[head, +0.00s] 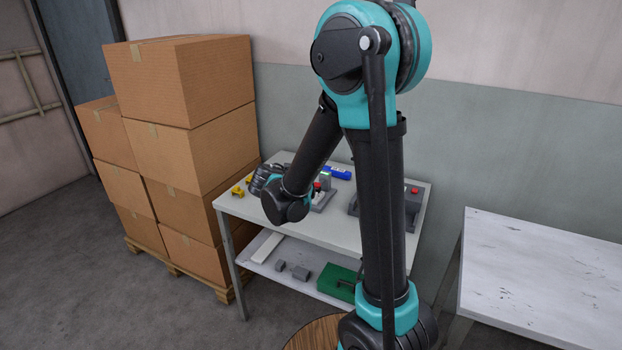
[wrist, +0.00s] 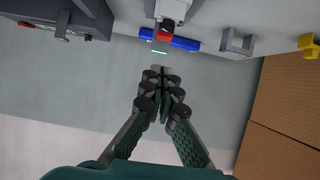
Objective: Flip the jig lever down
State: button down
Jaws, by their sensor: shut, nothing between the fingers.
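The grey jig (head: 322,199) stands on the table, with a red knob (head: 317,186) that may be its lever's end. In the wrist view the jig's grey body (wrist: 174,9) is at the top edge, with the red part (wrist: 165,34) below it. I cannot tell the lever's angle. My gripper (wrist: 161,87) is shut and empty, its fingertips together below the red part in the picture and apparently apart from it. In the head view my arm partly hides the gripper and the jig.
A blue block (head: 337,172) lies behind the jig. A grey box with a red button (head: 413,190) stands right on the table (head: 250,208); yellow pieces (head: 237,191) are left. Stacked cartons (head: 180,80) rise at the left. A white-topped table (head: 540,275) at right is clear.

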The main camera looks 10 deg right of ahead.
jog(key=shift+s+a+r, duration=0.25)
jog(key=shift+s+a, duration=0.4)
jog(key=shift+s, duration=0.25)
jog(key=shift+s+a+r, duration=0.25)
jog(key=shift+s+a, duration=0.4)
jog(key=shift+s, duration=0.25)
jog(key=s+d+f+n+g+y, duration=0.25)
jog(key=s+d+f, duration=0.2)
jog(key=s, duration=0.45)
jog(key=s+d+f+n+g+y, duration=0.2)
jog(key=s+d+f+g, duration=0.15)
jog(key=s+d, duration=0.35)
jog(key=s+a+f+n+y, duration=0.2)
jog(key=s+a+y, duration=0.1)
jog(key=s, duration=0.4)
jog(key=shift+s+a+f+n, duration=0.2)
jog(key=shift+s+f+n, duration=0.05)
jog(key=shift+f+n, duration=0.15)
